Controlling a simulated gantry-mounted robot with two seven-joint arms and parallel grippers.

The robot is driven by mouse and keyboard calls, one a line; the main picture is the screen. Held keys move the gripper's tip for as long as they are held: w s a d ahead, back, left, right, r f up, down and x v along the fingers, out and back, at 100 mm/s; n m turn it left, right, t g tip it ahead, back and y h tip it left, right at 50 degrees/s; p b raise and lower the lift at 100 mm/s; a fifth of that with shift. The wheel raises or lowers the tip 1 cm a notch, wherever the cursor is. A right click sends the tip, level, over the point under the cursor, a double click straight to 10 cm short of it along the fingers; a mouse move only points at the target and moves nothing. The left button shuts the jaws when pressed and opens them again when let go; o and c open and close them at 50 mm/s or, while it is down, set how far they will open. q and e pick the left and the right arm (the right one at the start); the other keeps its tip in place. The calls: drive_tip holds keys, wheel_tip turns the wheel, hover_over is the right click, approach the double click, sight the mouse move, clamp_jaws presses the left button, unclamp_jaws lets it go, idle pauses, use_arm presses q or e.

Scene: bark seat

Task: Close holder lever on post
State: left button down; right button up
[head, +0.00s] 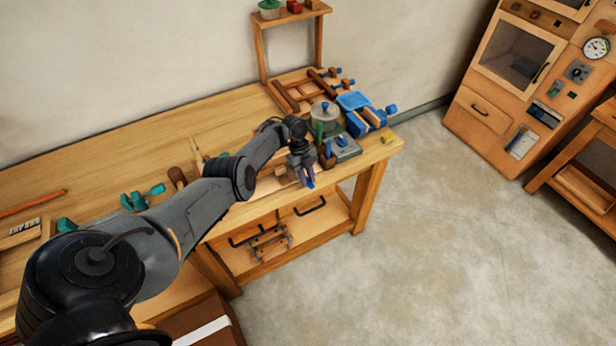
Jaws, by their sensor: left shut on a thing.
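My left arm reaches from the lower left across the workbench. Its dark left gripper (306,178) is at the bench's front edge, pointing down, shut on a small blue-purple part (311,185). That part is small and mostly covered by the fingers, so I cannot tell whether it is the holder lever. A brown cup-like holder (327,160) with blue and green upright pieces stands just right of the gripper. I cannot make out the post or the lever's angle clearly. My right gripper is not in view.
A grey box with a blue knob (346,148), a blue vise (366,121) and a round grey-green pot (324,115) crowd the bench's right end. A wooden frame (300,92) lies behind. The floor (420,250) to the right is clear.

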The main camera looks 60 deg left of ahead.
use_arm(q)
drive_tip(key=c, duration=1)
unclamp_jaws()
drive_tip(key=shift+s, duration=0.15)
drive_tip(key=shift+r, duration=0.1)
drive_tip(key=shift+a+r, duration=0.15)
drive_tip(key=shift+r, duration=0.1)
drive_tip(key=p+v, duration=0.1)
drive_tip(key=v, duration=0.9)
drive_tip(key=shift+p, duration=0.4)
